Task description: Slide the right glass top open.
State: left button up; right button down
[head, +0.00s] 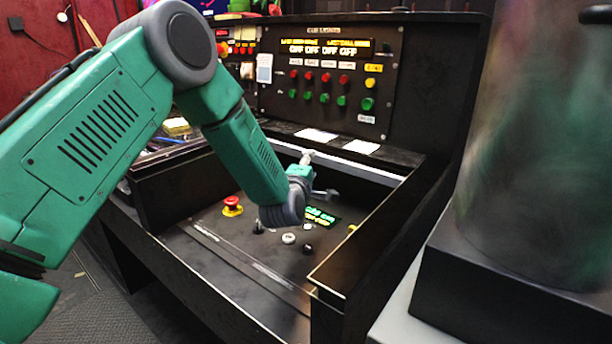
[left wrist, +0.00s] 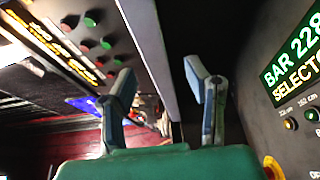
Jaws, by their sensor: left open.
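The black console (head: 180,255) has a sunken panel with a raised black rim. I cannot make out a clear glass pane over it. A pale strip (head: 375,173) runs along the back edge of the recess; a pale bar, likely the same strip, also shows in the left wrist view (left wrist: 146,45). My left gripper (head: 316,175) reaches over the recess near this strip. Its two fingers are apart, and in the left wrist view (left wrist: 160,80) the bar appears between them with nothing visibly gripped. Whether a finger touches it is unclear. My right gripper is not in view.
The sunken panel holds a red mushroom button (head: 232,203), a green-lit display (head: 320,217) and small knobs. An upright panel (head: 330,75) with red and green buttons stands behind. Two white cards (head: 361,147) lie on the ledge. A dark blurred column (head: 540,150) fills the right.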

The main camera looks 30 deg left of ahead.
pick_arm(q)
jog(key=v, duration=0.6)
dwell(0.4)
